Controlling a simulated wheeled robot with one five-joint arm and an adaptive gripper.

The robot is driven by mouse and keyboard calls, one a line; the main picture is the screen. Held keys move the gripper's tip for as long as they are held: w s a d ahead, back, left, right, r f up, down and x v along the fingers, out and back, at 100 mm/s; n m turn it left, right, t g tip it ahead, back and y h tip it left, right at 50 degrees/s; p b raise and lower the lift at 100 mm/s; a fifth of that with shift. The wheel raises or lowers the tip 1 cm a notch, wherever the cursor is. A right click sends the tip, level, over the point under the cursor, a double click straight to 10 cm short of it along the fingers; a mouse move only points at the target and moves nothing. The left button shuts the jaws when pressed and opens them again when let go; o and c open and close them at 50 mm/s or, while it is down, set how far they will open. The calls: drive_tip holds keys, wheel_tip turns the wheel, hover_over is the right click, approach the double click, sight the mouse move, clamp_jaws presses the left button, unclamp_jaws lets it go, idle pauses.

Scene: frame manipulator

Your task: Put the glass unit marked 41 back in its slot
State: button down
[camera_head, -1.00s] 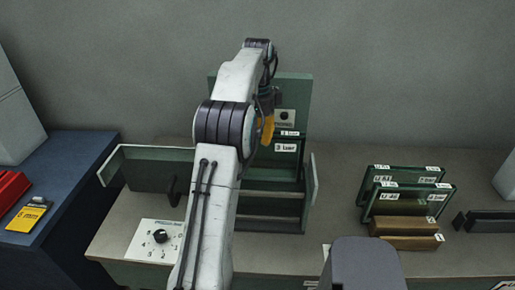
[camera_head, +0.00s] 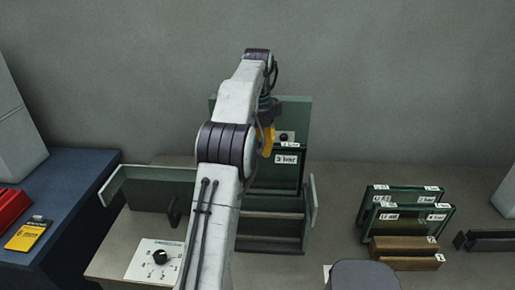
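A dark-framed glass unit (camera_head: 264,177) with a "3 bar" label stands upright at the green box (camera_head: 311,203), in front of its raised back panel (camera_head: 296,107). My gripper (camera_head: 265,141), with orange fingers, is at the top left of this unit. The unit moves with the gripper, so the gripper appears shut on it, though my arm hides part of the contact. The unit's top tag is too small to read, so I cannot confirm the mark 41. Slotted rails (camera_head: 270,216) show below the unit. Its lower left is hidden behind my arm.
Two other glass units (camera_head: 403,212) stand upright at the right by wooden blocks (camera_head: 405,262). A dark bar (camera_head: 490,241) lies farther right. A dial plate (camera_head: 155,260) is at front left. A blue cabinet (camera_head: 65,215) holds a yellow item (camera_head: 28,234) and a red one.

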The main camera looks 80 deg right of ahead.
wheel_tip(320, 180, up, 3)
drive_tip(key=shift+f+p, duration=0.15)
drive_tip(key=shift+p, duration=0.85)
drive_tip(key=shift+r, duration=0.7)
drive_tip(key=shift+a, duration=0.1)
